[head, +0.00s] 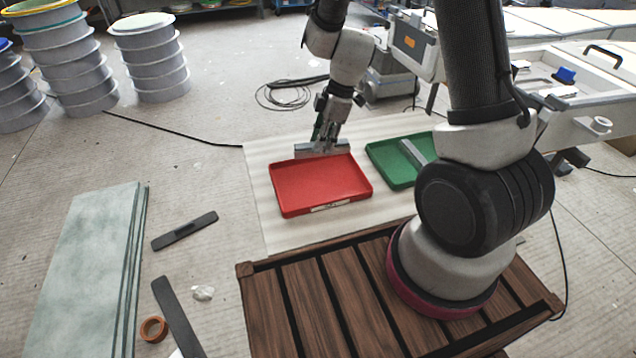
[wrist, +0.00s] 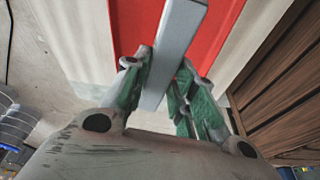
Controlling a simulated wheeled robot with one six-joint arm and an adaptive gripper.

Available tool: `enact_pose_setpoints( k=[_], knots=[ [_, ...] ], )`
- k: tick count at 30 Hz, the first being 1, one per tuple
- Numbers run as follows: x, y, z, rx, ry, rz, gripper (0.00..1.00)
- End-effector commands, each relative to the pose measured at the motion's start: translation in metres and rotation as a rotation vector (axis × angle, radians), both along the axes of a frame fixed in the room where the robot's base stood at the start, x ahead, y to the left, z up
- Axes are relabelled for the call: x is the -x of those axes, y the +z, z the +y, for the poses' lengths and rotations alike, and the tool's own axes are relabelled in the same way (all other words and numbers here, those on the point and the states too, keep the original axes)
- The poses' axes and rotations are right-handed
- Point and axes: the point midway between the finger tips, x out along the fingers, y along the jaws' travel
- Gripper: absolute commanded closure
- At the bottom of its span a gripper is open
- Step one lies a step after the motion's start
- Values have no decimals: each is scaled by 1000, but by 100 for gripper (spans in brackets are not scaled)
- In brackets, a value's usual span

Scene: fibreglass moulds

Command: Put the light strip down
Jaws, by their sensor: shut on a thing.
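My gripper (head: 325,140) is shut on a light grey strip (head: 308,150). In the wrist view the strip (wrist: 178,48) runs between the green fingers (wrist: 162,88) and out past the top of the picture. The red tray (head: 318,186) is below it, and its bare red floor (wrist: 224,25) shows on both sides of the strip. In the head view the strip is at the tray's far edge; I cannot tell whether it touches the tray. The green tray (head: 384,160) to the right holds another light grey strip (head: 413,153), lying slantwise.
Both trays sit on a pale mat (head: 262,168). A dark slatted wooden platform (head: 300,300) is in front. Dark bars (head: 184,230), an orange ring (head: 153,329) and greenish panels (head: 85,270) lie at left. A white bench (head: 590,80) stands at right.

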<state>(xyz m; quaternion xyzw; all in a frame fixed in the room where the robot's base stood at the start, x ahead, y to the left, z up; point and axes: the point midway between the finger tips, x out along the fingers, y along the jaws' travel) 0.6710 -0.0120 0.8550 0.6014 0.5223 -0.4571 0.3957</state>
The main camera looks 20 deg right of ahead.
Motion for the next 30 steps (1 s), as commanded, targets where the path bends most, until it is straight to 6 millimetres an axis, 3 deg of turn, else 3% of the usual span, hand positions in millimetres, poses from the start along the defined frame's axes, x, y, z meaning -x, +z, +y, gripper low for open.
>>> enact_pose_setpoints(
  k=[5,9,21,30],
  knots=[
    [6,-19,11,0,140,4,99],
    [6,-46,11,1,143,4,99],
    [5,-98,11,2,140,1,99],
    [5,-102,11,2,142,-2,99]
  ],
)
